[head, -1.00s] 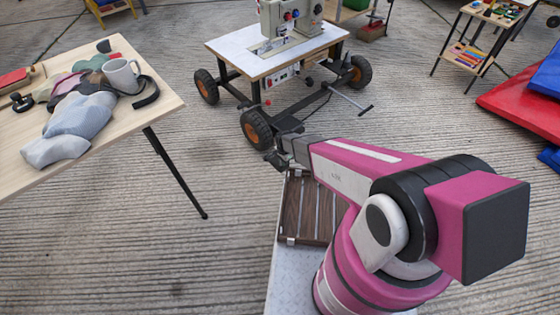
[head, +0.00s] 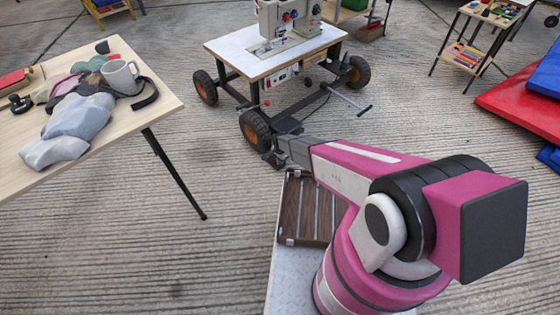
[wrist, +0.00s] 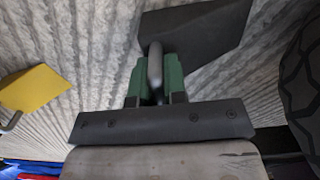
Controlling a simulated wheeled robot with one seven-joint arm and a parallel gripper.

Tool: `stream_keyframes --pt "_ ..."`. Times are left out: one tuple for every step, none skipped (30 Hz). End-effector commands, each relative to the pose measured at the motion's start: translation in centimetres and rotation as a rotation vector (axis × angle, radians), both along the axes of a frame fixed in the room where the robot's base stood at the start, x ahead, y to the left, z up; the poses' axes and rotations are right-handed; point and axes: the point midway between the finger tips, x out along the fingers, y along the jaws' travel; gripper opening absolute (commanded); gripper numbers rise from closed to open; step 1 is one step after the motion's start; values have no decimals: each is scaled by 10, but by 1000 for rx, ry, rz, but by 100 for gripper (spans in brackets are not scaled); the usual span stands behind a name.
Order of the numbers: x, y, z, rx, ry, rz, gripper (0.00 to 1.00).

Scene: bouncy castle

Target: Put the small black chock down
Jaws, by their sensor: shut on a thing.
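The small black chock (wrist: 195,38) is a dark wedge with a grey handle (wrist: 155,65). My gripper (wrist: 155,80) has green fingers shut on that handle in the wrist view. In the head view, my gripper (head: 282,150) is low beside the near front wheel (head: 255,131) of a wheeled sewing-machine table (head: 230,48). The chock (head: 272,160) shows there only as a small dark shape near the foot of the wheel. I cannot tell whether it touches the floor. In the wrist view, the tyre (wrist: 302,85) is at the right, apart from the chock.
A yellow piece (wrist: 35,90) lies on the ridged floor at the left of the wrist view. A wooden table (head: 165,108) with a mug (head: 118,78) and cloths stands left. Red mats (head: 520,105) lie right. Open floor (head: 200,250) lies between the left table and me.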

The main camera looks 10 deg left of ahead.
Motion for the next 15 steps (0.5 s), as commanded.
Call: stream_keyframes --pt "0 0 1 0 0 0 0" --pt "0 0 1 0 0 0 0" --pt "0 0 1 0 0 0 0" --pt "0 0 0 0 0 0 0" --pt "0 0 -1 0 0 0 0" --pt "0 0 -2 0 0 0 0" --pt "0 0 -3 0 0 0 0" --pt "0 0 -3 0 0 0 19" --pt "0 0 -2 0 0 0 32" --pt "0 0 -2 0 0 0 38" --pt "0 0 -2 0 0 0 38" --pt "0 0 -2 0 0 0 38" --pt "0 0 -2 0 0 0 38" --pt "0 0 -2 0 0 0 38" --pt "0 0 -2 0 0 0 38"
